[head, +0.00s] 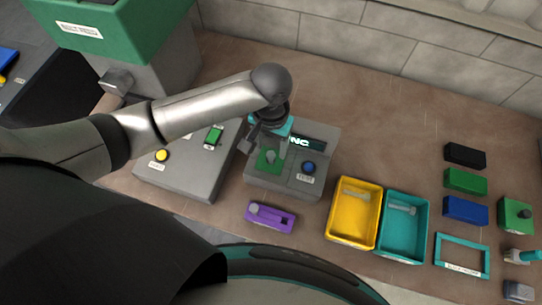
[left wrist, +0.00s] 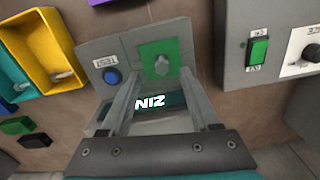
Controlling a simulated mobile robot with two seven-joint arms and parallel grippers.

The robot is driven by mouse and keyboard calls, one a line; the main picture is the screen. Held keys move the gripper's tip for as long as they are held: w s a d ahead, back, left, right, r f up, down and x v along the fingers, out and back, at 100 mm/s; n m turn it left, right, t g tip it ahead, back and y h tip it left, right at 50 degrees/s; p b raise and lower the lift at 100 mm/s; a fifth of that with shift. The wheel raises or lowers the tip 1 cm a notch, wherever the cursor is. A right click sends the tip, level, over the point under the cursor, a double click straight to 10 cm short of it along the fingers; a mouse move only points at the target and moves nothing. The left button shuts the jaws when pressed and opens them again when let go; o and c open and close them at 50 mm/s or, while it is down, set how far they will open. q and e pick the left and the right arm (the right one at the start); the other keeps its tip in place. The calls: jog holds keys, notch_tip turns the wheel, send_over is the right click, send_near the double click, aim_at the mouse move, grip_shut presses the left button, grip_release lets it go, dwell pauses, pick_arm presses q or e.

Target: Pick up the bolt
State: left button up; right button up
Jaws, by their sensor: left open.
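A grey bolt (head: 271,156) stands on the green pad (head: 262,168) of a grey test box (head: 255,182). In the left wrist view the bolt (left wrist: 160,65) shows at the centre of the green pad (left wrist: 151,50). My left gripper (head: 265,148) is open above the box. In the left wrist view its fingers (left wrist: 161,76) reach toward the pad, one on each side of the bolt, with nothing held. I cannot tell how far the tips are above the pad. My right gripper is not in view.
A yellow tray (head: 344,238) and a teal tray (head: 403,250) each hold a bolt-like piece. A purple block (head: 270,217) lies in front of the box. A grey control box (head: 185,180) stands left. Coloured blocks (head: 465,181) lie right. The counter behind is clear.

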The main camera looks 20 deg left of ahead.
aim_at(271, 154)
pick_arm(q)
jog(key=shift+w+a+f, duration=0.1)
jog(key=shift+w+f, duration=0.05)
jog(key=shift+f, duration=1.45)
jog(key=shift+w+f, duration=0.15)
jog(key=shift+f, duration=1.4)
grip_shut()
